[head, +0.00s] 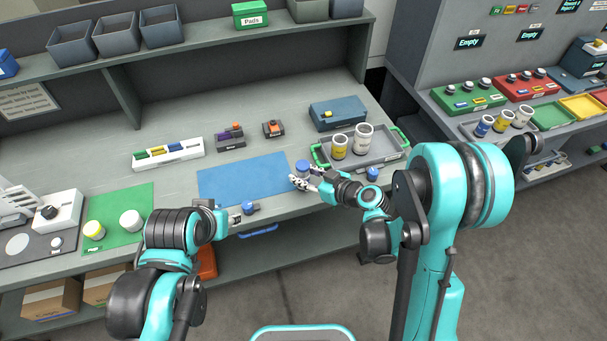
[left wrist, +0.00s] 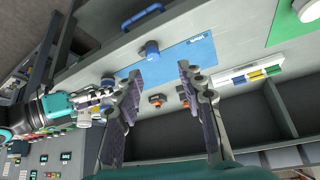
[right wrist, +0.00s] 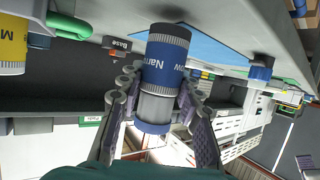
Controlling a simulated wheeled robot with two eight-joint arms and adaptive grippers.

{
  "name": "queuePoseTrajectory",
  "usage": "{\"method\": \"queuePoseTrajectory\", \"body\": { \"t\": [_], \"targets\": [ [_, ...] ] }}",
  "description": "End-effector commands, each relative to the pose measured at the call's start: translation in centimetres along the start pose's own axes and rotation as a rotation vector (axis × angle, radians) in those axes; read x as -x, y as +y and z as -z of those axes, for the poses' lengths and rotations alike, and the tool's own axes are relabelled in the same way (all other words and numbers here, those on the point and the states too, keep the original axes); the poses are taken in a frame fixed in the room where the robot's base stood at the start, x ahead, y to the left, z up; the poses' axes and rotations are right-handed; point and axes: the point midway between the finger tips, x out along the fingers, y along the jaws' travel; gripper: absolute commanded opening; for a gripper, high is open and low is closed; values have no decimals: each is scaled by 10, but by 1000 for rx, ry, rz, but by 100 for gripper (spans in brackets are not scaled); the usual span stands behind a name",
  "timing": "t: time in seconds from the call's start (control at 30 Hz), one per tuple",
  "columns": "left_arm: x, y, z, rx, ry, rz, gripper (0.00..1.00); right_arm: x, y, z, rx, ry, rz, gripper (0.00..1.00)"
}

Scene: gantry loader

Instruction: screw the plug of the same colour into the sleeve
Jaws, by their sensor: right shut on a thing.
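My right gripper (head: 300,181) is shut on a grey cylindrical sleeve with a blue band marked "Narrow" (right wrist: 166,62), above the front right of the blue mat. The sleeve's blue end (head: 303,166) shows in the head view. A blue plug (head: 249,208) rests at the mat's front edge, and shows in the left wrist view (left wrist: 150,50). My left gripper (left wrist: 155,85) is open and empty, its fingers pointing toward that plug but apart from it. Another blue knob-like piece (head: 373,174) stands near the bench's front edge, right of my right gripper.
The blue mat (head: 235,180) is otherwise clear. A white rack of coloured pieces (head: 168,153) stands behind the mat. A green mat (head: 120,204) with two round items lies left.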

Motion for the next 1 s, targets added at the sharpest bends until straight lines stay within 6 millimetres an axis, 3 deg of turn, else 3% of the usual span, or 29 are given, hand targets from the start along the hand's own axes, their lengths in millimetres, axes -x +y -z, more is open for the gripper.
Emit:
{"method": "queuePoseTrajectory", "body": {
  "t": [0.27,0.6,0.8,1.0],
  "targets": [
    [-1,34,69,-115,-150,-49,40,0,0,0,-1,1,-1,0],
    [-35,96,140,-277,-354,-104,40,0,0,0,-1,1,-1,0],
    [-66,138,167,-370,-467,-131,40,0,0,0,-1,1,-1,0],
    [-90,169,177,-436,-545,-146,40,0,0,0,-1,1,-1,0]
  ]
}}
